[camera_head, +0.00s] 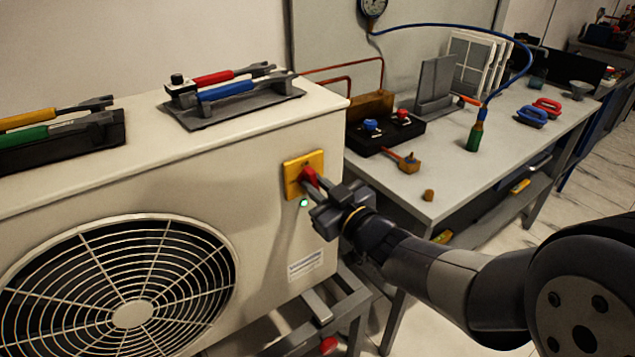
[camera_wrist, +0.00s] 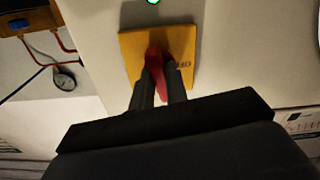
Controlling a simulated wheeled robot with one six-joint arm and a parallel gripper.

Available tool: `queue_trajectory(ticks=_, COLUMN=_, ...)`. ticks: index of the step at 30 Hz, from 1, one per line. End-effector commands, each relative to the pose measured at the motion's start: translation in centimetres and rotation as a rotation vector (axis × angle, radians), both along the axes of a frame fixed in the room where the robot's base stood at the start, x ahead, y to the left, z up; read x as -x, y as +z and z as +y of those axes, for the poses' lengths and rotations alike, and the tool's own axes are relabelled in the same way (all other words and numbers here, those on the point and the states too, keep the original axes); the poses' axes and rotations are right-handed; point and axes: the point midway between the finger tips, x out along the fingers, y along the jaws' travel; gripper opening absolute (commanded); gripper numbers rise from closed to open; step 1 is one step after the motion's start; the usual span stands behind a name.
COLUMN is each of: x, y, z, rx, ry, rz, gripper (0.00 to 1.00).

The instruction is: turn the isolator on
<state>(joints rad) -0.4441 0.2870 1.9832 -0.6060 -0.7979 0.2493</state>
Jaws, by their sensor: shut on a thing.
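The isolator is a yellow plate (camera_head: 291,164) with a red handle (camera_head: 309,176) on the side of the cream outdoor unit (camera_head: 270,200). A small green light (camera_head: 304,202) glows just below the plate. My gripper (camera_head: 318,184) reaches in from the right and is shut on the red handle. In the wrist view, the two dark fingers (camera_wrist: 158,85) stand on both sides of the red handle (camera_wrist: 155,60), in front of the yellow plate (camera_wrist: 185,45). Lettering shows on the plate beside the handle, partly hidden. The green light (camera_wrist: 153,2) shows at the top edge there.
Tools with coloured handles lie in black holders (camera_head: 235,100) on top of the unit. A bench (camera_head: 450,185) at the right carries a black manifold block (camera_head: 385,132), a green-ended blue hose (camera_head: 476,132) and red and blue clamps. A fan grille (camera_head: 130,290) faces forward.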

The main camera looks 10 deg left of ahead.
Motion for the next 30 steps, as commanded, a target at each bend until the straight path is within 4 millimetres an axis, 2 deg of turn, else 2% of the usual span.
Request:
queue_trajectory(ticks=12, x=0.03, y=-0.09, z=-0.02, rx=-0.122, ry=0.0, rz=0.148, gripper=0.0)
queue_trajectory(ticks=29, x=0.04, y=-0.18, z=-0.02, rx=-0.14, ry=-0.001, rz=0.17, gripper=0.0)
queue_trajectory(ticks=30, x=0.04, y=-0.17, z=-0.02, rx=-0.14, ry=-0.001, rz=0.17, gripper=0.17)
